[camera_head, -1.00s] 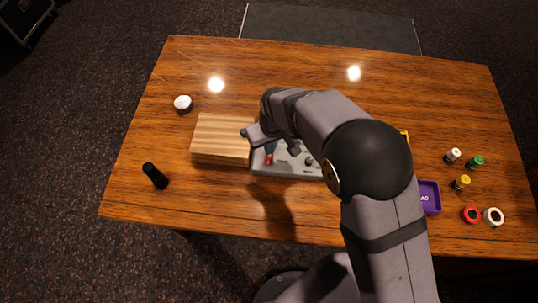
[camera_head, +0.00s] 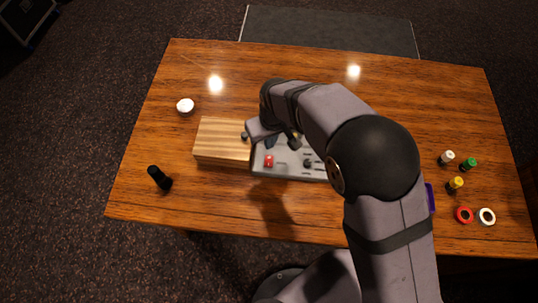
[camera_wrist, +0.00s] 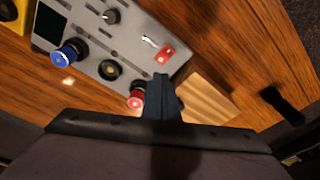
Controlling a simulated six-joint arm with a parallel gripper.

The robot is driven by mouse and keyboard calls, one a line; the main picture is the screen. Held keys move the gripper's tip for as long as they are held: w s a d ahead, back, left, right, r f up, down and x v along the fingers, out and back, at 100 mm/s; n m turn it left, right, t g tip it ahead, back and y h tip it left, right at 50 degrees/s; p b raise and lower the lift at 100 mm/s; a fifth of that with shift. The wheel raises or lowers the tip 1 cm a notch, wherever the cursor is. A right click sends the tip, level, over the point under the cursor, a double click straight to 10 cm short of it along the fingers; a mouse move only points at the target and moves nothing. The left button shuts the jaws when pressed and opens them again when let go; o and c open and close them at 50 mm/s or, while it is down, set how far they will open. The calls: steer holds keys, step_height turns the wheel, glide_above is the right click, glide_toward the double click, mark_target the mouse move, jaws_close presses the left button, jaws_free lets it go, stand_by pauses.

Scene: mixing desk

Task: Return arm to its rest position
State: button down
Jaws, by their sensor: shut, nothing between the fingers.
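My gripper (camera_head: 294,140) is above the grey mixing panel (camera_head: 292,173), in the middle of the table. Its fingers are shut and empty. In the wrist view the dark closed fingers (camera_wrist: 162,85) point over the panel (camera_wrist: 120,50), close to a red knob (camera_wrist: 136,99) in the picture. I cannot tell the exact height. A red switch (camera_wrist: 166,52) and a blue knob (camera_wrist: 70,52) also show on the panel. My arm hides the panel's right part in the head view.
A wooden block (camera_head: 222,150) adjoins the panel's left side. Several small coloured pieces, including a red ring (camera_head: 464,215), lie right. A purple tray (camera_head: 430,198) is mostly hidden. The table's back is clear.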

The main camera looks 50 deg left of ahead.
steer(key=s+d+f+g+h, duration=0.1)
steer(key=s+d+f+h, duration=0.1)
steer(key=d, duration=0.7)
steer(key=s+d+f+h, duration=0.2)
steer(key=s+d, duration=0.1)
steer(key=d, duration=0.5)
steer(key=w+d+r+m, duration=0.3)
steer(key=d+r+m, duration=0.1)
steer(key=d, duration=0.6)
steer(key=w+d+r+m+y, duration=0.1)
steer(key=w+d+r+m, duration=0.3)
steer(key=d, duration=0.7)
steer(key=w+d+r+m+y, duration=0.1)
steer(key=w+d+r+m, duration=0.3)
steer(key=d+m, duration=0.3)
steer(key=d, duration=0.4)
steer(key=shift+w+r+t, duration=0.15)
steer(key=shift+r+t, duration=0.15)
steer(key=shift+r, duration=0.1)
